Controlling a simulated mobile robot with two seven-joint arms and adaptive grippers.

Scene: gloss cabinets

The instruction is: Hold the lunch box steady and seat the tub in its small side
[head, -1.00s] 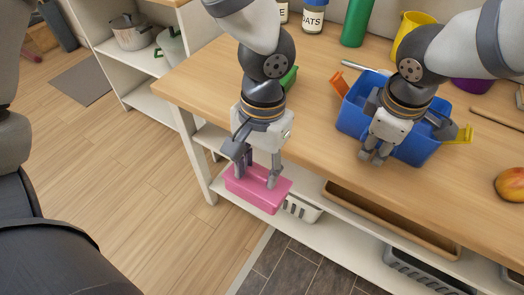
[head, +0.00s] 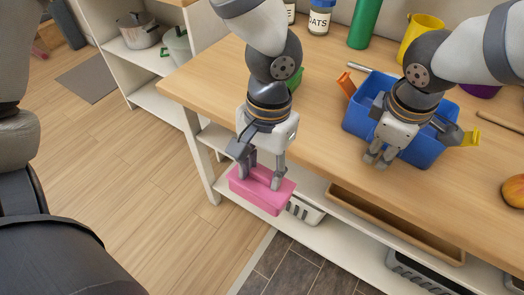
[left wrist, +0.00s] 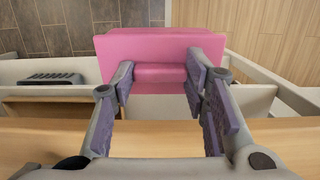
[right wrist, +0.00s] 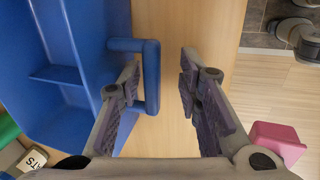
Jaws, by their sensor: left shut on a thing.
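The pink tub (head: 262,193) is in my left gripper (head: 262,175), off the front edge of the table and below its top. In the left wrist view the pads close on a raised middle part of the tub (left wrist: 158,45). The blue lunch box (head: 419,151) stands on the table; a divider (right wrist: 55,75) shows inside it in the right wrist view. My right gripper (right wrist: 160,85) is open at the box's near side. Its fingers lie either side of the blue handle bar (right wrist: 152,75), with a gap on the right. In the head view the right arm hides part of the box.
A yellow clip-like part (head: 470,138) is at the box's right and an orange piece (head: 345,84) at its left. A green bottle (head: 364,24), jar (head: 320,17), yellow cup (head: 420,32) and mango (head: 513,188) stand around. Bare tabletop (head: 330,125) lies between my arms.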

